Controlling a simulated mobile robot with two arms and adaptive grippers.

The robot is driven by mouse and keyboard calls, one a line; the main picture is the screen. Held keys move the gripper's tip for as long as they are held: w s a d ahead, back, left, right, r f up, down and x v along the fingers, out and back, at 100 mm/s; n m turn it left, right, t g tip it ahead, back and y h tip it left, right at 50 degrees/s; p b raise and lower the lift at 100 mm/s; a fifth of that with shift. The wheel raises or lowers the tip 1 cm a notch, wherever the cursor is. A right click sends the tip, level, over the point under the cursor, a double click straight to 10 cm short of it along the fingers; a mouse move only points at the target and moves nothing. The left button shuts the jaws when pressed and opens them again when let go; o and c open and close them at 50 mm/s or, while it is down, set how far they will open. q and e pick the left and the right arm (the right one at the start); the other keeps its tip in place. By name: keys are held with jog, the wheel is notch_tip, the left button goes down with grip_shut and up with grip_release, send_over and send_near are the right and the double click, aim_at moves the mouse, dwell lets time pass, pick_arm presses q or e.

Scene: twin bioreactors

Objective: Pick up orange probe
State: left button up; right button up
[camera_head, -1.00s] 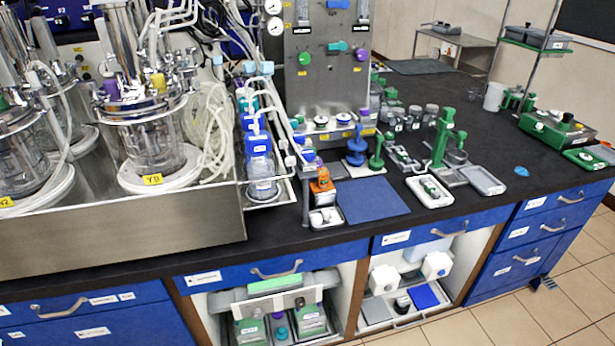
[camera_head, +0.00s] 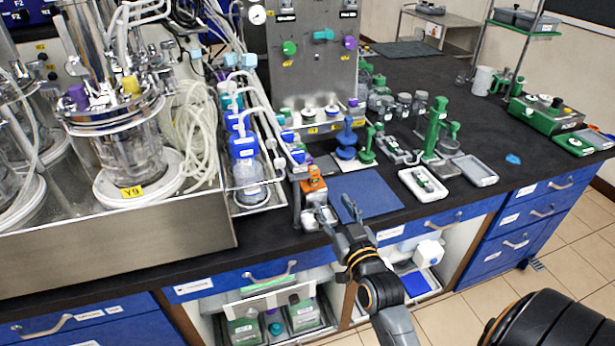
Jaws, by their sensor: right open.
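The orange probe (camera_head: 313,182) stands upright at the bench's front, just right of the steel bioreactor tray, above a small white dish. My right gripper (camera_head: 336,215) reaches up from the lower right. It is open and empty, with its fingers in front of the blue mat and a little below and right of the probe. The fingers look apart from the probe. My left gripper is not in view.
The small white dish (camera_head: 318,218) is close to my right fingers. A blue mat (camera_head: 372,194) lies to the right. Blue-capped bottles (camera_head: 246,172) stand to the left. A blue stand (camera_head: 346,143) and green stand (camera_head: 434,130) rise behind. The black bench (camera_head: 545,200) has free room at right.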

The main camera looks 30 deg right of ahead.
aim_at(315, 173)
jog(key=x, duration=0.7)
jog(key=shift+p, duration=0.4)
jog(key=shift+w+d+r, duration=0.15)
jog(key=shift+w, duration=0.4)
jog(key=p+x, duration=0.1)
jog(key=x, duration=0.2)
jog(key=shift+w+r, duration=0.15)
jog(key=shift+w, duration=0.15)
jog(key=shift+w+d, duration=0.1)
jog(key=shift+w, duration=0.35)
jog(key=shift+s, duration=0.1)
grip_shut()
